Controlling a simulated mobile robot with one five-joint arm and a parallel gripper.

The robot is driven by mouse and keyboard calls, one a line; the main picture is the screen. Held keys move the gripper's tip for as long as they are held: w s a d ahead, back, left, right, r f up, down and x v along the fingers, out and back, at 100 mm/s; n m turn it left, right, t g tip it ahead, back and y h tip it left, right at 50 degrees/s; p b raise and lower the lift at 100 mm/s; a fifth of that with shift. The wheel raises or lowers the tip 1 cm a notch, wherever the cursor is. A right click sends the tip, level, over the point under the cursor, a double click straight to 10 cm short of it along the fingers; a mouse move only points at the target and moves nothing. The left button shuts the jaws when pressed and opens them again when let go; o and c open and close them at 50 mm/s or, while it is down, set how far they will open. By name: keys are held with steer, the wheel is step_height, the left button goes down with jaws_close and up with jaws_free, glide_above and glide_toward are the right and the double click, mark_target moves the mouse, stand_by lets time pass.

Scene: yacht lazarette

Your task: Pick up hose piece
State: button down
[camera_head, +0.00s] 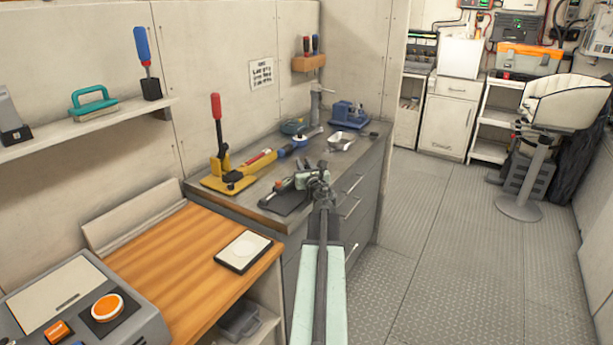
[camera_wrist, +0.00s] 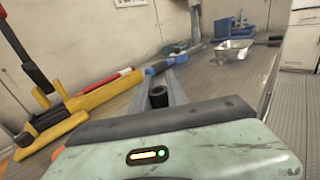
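A short, dark, hollow cylinder (camera_wrist: 158,97), which looks like the hose piece, stands upright between the two grey fingers of my gripper (camera_wrist: 162,84) in the wrist view. The fingers lie on either side of it, but I cannot tell whether they press on it. In the head view my gripper (camera_head: 317,178) is over the front part of the grey workbench (camera_head: 345,160). The hose piece cannot be made out there, as my gripper and arm cover that spot.
A yellow tool with a red-handled lever (camera_head: 217,150) stands on the bench at left. Farther back are a small metal tray (camera_head: 342,142) and a blue vise (camera_head: 349,114).

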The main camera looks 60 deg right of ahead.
steer(key=shift+r, duration=0.1)
steer(key=shift+r+p, duration=0.55)
steer(key=shift+p, duration=0.05)
step_height(320, 180, up, 3)
steer(key=p, duration=0.3)
steer(key=shift+s, duration=0.15)
steer(key=s, duration=1.5)
steer(key=shift+s+a+r+p, duration=0.35)
steer(key=shift+s+p, duration=0.05)
